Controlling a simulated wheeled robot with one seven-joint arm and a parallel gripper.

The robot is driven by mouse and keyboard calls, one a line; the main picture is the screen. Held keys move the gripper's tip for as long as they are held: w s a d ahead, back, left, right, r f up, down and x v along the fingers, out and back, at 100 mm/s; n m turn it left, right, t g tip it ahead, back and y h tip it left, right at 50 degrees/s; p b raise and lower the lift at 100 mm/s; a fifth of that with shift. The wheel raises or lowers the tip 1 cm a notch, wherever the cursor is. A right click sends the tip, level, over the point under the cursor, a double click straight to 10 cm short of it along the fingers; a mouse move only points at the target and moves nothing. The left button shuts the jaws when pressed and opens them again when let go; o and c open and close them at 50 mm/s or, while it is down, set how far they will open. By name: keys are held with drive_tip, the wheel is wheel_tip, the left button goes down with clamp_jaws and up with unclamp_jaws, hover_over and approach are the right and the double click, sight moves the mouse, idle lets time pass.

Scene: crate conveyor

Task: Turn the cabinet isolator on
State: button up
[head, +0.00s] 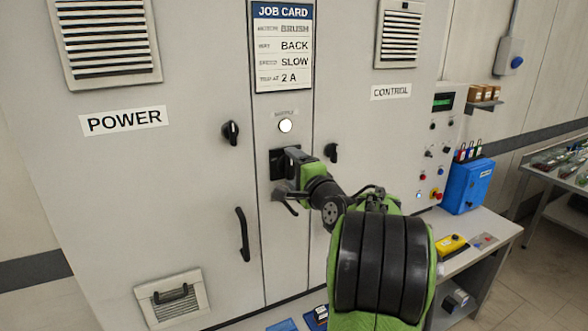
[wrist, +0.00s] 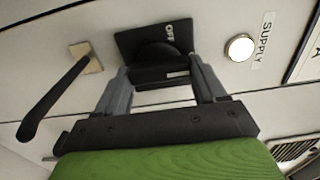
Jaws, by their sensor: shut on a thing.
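The cabinet isolator is a black plate (head: 275,157) on the narrow middle panel of the grey cabinet, below the supply lamp. In the wrist view its plate (wrist: 130,41) shows the word OFF, and its dark rotary handle (wrist: 157,53) lies between my fingers. My gripper (wrist: 160,76) is shut on that handle, with one grey finger on each side. In the head view my gripper (head: 291,168) hides much of the isolator. The handle's exact angle is hard to tell. The round supply lamp (head: 285,125) looks bright white; it also shows in the wrist view (wrist: 240,47).
A lever handle (wrist: 58,95) stands out beside the isolator in the wrist view. Black door handles (head: 243,234) and knobs (head: 230,132) flank the middle panel. A job card (head: 283,46) hangs above. At right are a blue box (head: 464,186) and a bench (head: 490,232).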

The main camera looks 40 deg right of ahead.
drive_tip(key=o, duration=1)
drive_tip(key=shift+o, duration=0.2)
drive_tip(key=shift+s, duration=0.1)
drive_tip(key=b+v, duration=0.3)
drive_tip(key=v, duration=1.2)
drive_tip(key=shift+s+a, duration=0.2)
drive_tip(key=shift+s, duration=0.1)
drive_tip(key=a+f+n+g+y, duration=0.2)
drive_tip(key=a+f+n, duration=0.1)
drive_tip(key=a+n, duration=0.3)
drive_tip(key=w+a+f+n+g+y, duration=0.1)
drive_tip(key=a+f+n+g+y, duration=0.2)
drive_tip(key=a, duration=0.6)
drive_tip(key=a+f+n+g+y, duration=0.1)
drive_tip(key=a+f+n+g, duration=0.1)
drive_tip(key=a+f+n, duration=0.4)
drive_tip(key=s+a+f+n+g, duration=0.2)
drive_tip(key=s+n, duration=0.1)
drive_tip(key=s, duration=0.3)
drive_tip(key=s+a+f+n+g+h, duration=0.1)
drive_tip(key=s+a+f+n+g, duration=0.1)
drive_tip(key=s, duration=0.4)
drive_tip(key=shift+a+f+n+g, duration=0.3)
drive_tip(key=shift+a+n+g, duration=0.1)
drive_tip(key=shift+a+n, duration=0.25)
